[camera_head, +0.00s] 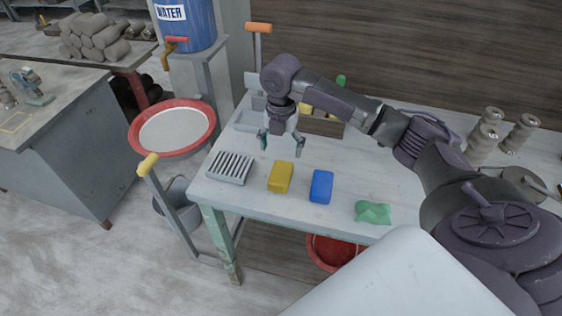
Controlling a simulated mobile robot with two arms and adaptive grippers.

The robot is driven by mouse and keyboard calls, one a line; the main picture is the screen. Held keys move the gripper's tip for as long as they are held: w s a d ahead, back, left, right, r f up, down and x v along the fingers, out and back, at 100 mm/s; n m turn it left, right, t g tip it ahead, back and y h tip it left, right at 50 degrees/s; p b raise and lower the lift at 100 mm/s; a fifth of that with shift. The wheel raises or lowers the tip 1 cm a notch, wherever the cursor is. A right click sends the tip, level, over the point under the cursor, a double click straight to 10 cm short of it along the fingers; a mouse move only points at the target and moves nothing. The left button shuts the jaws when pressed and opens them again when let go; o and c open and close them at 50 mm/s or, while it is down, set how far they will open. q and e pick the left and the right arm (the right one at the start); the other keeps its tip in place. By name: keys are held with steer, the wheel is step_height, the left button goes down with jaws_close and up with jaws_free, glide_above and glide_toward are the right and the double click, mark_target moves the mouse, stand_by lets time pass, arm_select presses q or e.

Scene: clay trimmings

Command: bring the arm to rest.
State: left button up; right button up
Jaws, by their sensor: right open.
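My right arm reaches in from the right side of the head view and bends over the pale table (400,185). My right gripper (281,150) points down above the table's left part, open and empty, with its fingers apart. A grey slotted rack (231,168) lies on the table below and left of it. A yellow block (281,177) and a blue block (321,187) lie nearer the front edge. A green lump (373,212) lies to their right. My left gripper does not show.
A tray with compartments (326,126) stands behind my right gripper, partly hidden by the arm. Spool-like insulators (485,137) stand at the table's right. A red-rimmed basin (172,128) and a blue water barrel (186,22) are at the left. A red bucket (332,250) sits below the table.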

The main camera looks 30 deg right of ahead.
steer(key=shift+r, duration=1.15)
